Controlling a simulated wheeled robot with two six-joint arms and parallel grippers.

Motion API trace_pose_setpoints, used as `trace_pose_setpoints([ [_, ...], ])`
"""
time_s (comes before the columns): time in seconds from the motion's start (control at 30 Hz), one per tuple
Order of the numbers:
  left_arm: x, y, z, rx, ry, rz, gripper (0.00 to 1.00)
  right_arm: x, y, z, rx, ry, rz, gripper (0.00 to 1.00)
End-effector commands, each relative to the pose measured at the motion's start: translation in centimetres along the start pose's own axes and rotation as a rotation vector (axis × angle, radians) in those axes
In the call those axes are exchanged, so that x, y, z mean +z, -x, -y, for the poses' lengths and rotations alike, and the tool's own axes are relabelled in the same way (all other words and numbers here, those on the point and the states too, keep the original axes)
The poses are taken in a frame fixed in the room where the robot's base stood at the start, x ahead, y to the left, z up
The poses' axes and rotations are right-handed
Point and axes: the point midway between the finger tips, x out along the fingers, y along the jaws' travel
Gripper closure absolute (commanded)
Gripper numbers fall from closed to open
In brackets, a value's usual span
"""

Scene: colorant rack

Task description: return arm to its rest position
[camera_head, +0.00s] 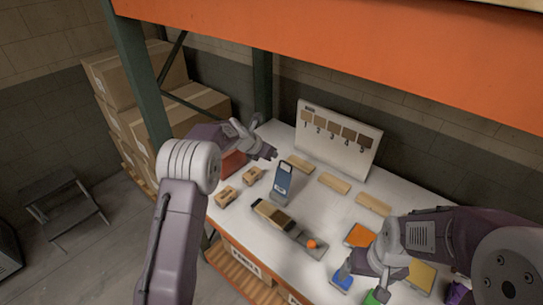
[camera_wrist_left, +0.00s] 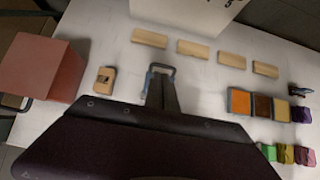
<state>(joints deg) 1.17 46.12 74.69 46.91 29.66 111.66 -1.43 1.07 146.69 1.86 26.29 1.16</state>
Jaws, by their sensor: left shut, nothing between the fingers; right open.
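My left gripper (camera_head: 268,153) is shut and empty. It is raised over the back left of the white table (camera_head: 320,190), near a red box (camera_head: 233,162) and apart from the upright blue device (camera_head: 283,180). In the left wrist view a broad dark shape fills the bottom and hides part of the table. My right gripper (camera_head: 366,272) is open at the front right, above the coloured blocks. It partly hides a blue block (camera_head: 342,279) and a green block (camera_head: 376,298). I cannot tell whether it touches them.
A board numbered 1 to 5 (camera_head: 338,139) stands at the back, with several flat wooden blocks (camera_head: 334,183) before it. A grey tray (camera_head: 312,245) holds an orange ball (camera_head: 311,244). An orange beam (camera_head: 330,50) crosses above, and a green post (camera_head: 141,75) stands left.

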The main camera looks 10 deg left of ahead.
Motion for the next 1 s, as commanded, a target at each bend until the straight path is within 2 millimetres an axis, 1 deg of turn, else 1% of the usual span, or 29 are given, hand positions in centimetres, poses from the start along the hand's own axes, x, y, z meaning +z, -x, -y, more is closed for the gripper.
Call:
trace_pose_setpoints([
  [0.37,-0.1,-0.1,0.0,0.0,0.0,-0.001,1.0,0.0,-0.1,0.0,0.0,0.0,0.0,0.15],
  [0.4,-0.3,-0.4,0.0,0.0,-0.001,0.001,1.0,0.1,-0.6,0.0,0.0,0.0,0.0,0.15],
  [0.43,-0.1,-0.4,0.0,0.004,-0.006,0.011,1.0,0.1,-1.1,0.0,0.0,0.0,0.0,0.15],
  [0.47,0.6,0.0,0.0,0.012,-0.016,0.03,1.0,0.2,-1.8,0.0,0.0,0.0,0.0,0.15],
  [0.5,1.5,0.8,0.1,0.022,-0.03,0.058,1.0,0.3,-2.7,-0.1,0.0,0.0,0.0,0.15],
  [0.53,1.7,1.4,0.5,0.026,-0.037,0.068,1.0,0.3,-3.4,-0.1,0.0,0.0,0.0,0.15],
  [0.57,1.3,1.9,1.0,0.027,-0.048,0.067,1.0,0.4,-4.2,-0.1,0.0,0.0,0.0,0.15],
  [0.6,0.1,2.7,1.9,0.029,-0.071,0.05,1.0,0.5,-5.2,-0.1,0.0,0.0,0.0,0.15],
  [0.67,-2.6,3.8,3.3,0.029,-0.149,0.004,1.0,0.7,-6.6,-0.1,0.0,0.0,0.0,0.15],
  [0.7,-4.7,4.4,4.2,0.026,-0.24,-0.036,1.0,0.8,-7.3,-0.1,0.0,0.0,0.0,0.15],
  [0.77,-8.4,5.3,5.6,0.012,-0.413,-0.103,1.0,0.9,-8.3,-0.2,0.0,0.0,0.0,0.15],
  [0.8,-11.0,5.9,6.5,-0.005,-0.546,-0.149,1.0,0.9,-8.9,-0.2,0.0,0.0,0.0,0.15],
  [0.87,-15.2,6.8,7.9,-0.047,-0.76,-0.219,1.0,1.0,-9.7,-0.2,0.0,0.0,0.0,0.15],
  [0.9,-18.0,7.5,8.8,-0.086,-0.914,-0.264,1.0,1.0,-10.1,-0.2,0.0,0.0,0.0,0.15],
  [0.97,-22.2,8.5,10.2,-0.164,-1.153,-0.325,1.0,1.1,-10.6,-0.2,0.0,0.0,0.0,0.15],
  [1.0,-25.1,9.2,11.1,-0.231,-1.321,-0.359,1.0,1.1,-10.9,-0.2,0.0,0.0,0.0,0.15],
])
